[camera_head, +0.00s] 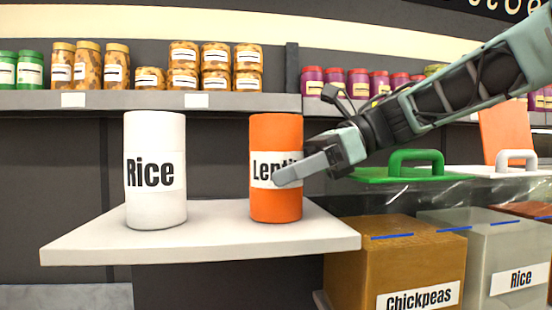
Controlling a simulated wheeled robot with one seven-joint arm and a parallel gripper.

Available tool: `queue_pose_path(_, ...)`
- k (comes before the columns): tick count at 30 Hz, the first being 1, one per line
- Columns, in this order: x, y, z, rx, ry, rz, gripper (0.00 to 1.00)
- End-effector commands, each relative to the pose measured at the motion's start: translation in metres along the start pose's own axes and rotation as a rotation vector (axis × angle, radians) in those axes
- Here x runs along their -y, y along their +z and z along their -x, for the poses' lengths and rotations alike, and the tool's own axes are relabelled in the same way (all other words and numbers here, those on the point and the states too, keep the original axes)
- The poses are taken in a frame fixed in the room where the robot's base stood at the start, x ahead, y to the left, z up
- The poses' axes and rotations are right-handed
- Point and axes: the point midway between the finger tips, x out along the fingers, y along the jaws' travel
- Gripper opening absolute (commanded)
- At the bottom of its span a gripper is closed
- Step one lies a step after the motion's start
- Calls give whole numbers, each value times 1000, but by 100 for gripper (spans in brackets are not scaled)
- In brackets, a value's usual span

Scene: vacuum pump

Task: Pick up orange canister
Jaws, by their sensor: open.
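The orange canister (276,205) stands upright on a white shelf (210,243), with a white label partly reading "Lenti". My gripper (288,178) comes in from the right, and its grey finger overlaps the right part of the label in the picture. The end of the label is hidden behind the gripper. The gripper is open, though only one finger shows clearly. I cannot tell whether it touches the canister.
A white canister labelled "Rice" (155,205) stands on the same shelf to the left. Bins labelled "Chickpeas" (395,260) and "Rice" (490,255) are at the lower right, near a green-handled lid (415,175). Jars line the back shelf (230,102). Shelf space between the canisters is clear.

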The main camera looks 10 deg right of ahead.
Motion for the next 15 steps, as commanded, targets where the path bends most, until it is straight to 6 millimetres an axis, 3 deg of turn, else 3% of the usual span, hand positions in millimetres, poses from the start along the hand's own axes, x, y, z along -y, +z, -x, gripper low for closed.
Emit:
queue_pose_path(5, 0, 1, -16, -1, -1, -1, 96)
queue_pose_path(12, 0, 0, -17, -1, -1, 0, 96)
queue_pose_path(15, 0, 0, -17, -1, -1, 0, 69)
